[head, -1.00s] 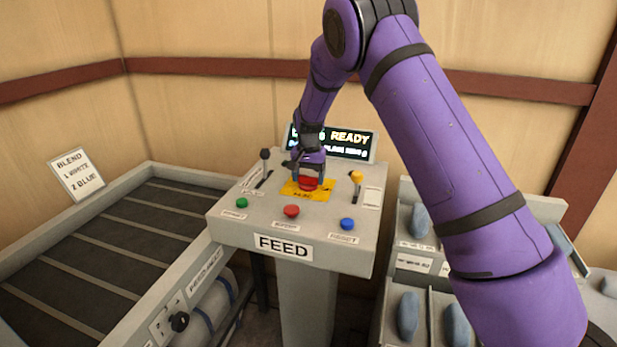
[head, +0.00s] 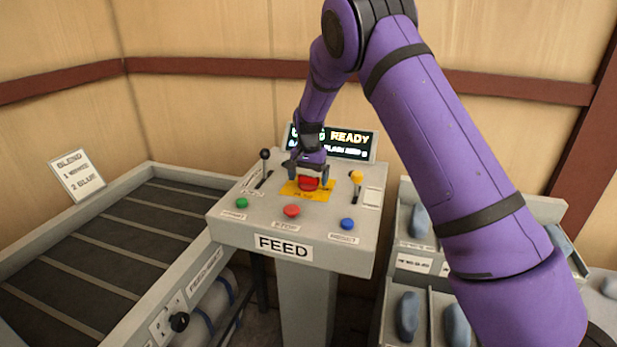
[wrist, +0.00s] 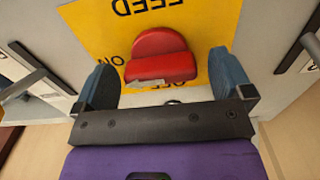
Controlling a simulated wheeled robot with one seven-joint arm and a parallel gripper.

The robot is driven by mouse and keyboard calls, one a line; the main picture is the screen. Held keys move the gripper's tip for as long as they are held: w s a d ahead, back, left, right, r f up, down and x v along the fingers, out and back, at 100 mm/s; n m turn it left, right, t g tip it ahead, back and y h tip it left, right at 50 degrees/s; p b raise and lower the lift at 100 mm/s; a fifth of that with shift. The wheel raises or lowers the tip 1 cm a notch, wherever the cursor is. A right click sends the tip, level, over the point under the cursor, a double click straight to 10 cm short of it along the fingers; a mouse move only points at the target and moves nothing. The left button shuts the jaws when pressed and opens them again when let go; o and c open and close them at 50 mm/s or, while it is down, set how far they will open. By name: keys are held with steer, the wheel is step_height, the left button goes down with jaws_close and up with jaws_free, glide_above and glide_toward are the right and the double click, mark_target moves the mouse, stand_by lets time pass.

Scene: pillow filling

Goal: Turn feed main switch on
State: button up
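The feed main switch is a red rotary knob (wrist: 160,62) on a yellow plate (wrist: 88,20) in the wrist view. The plate reads FEED, with ON and a partly hidden OFF, all upside down there. A pale mark shows on the knob's near edge; I cannot tell its setting for sure. In the head view the red knob (head: 308,183) is in the middle of the FEED console (head: 225,225). My gripper (wrist: 165,80) is open, its two blue fingers on either side of the knob with visible gaps. It also shows over the knob in the head view (head: 311,176).
A black-knobbed lever (head: 265,155) and a yellow-knobbed lever (head: 357,177) flank the plate. Green (head: 242,203), red (head: 291,211) and blue (head: 347,224) buttons line the front. A READY display (head: 350,140) stands behind. A conveyor (head: 110,240) lies left, bins (head: 430,265) right.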

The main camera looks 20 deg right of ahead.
mark_target(309, 176)
step_height(309, 176, up, 11)
stand_by(0.6)
steer(key=shift+f, duration=0.1)
